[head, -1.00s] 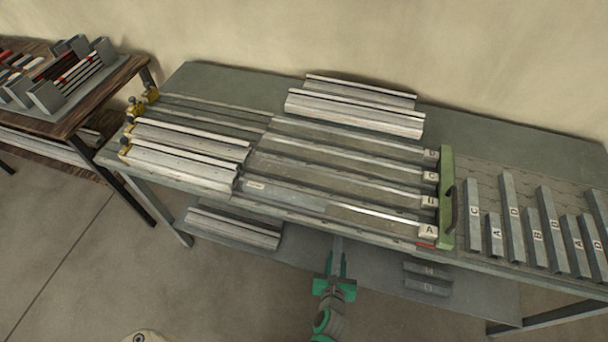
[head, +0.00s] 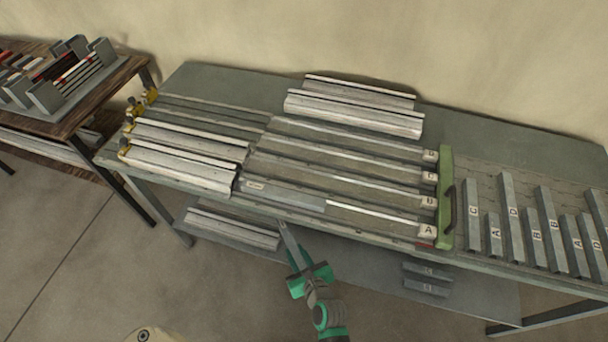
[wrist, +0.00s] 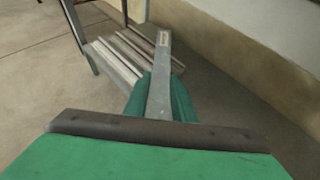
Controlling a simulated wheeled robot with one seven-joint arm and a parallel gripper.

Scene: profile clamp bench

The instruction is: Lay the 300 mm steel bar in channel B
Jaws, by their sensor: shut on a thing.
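My gripper (head: 309,272) is shut on a grey steel bar (head: 291,243), in front of the bench and below its front edge. In the wrist view the bar (wrist: 159,85) sticks out away from the jaws, with a small label near its far end. The bar's length cannot be read. Channel B (head: 340,182) is the second channel from the front of the bench fixture, marked by a B block (head: 428,202) at its right end. It looks empty and lies apart from the bar, above and to its right.
Channel A, at the front, holds a grey bar (head: 290,197) in its left part. A green end stop with a handle (head: 446,200) stands at the channels' right end. Lettered bars (head: 513,215) lie farther right. Yellow clamps (head: 133,108) sit at left. Profiles (head: 232,228) lie on the lower shelf.

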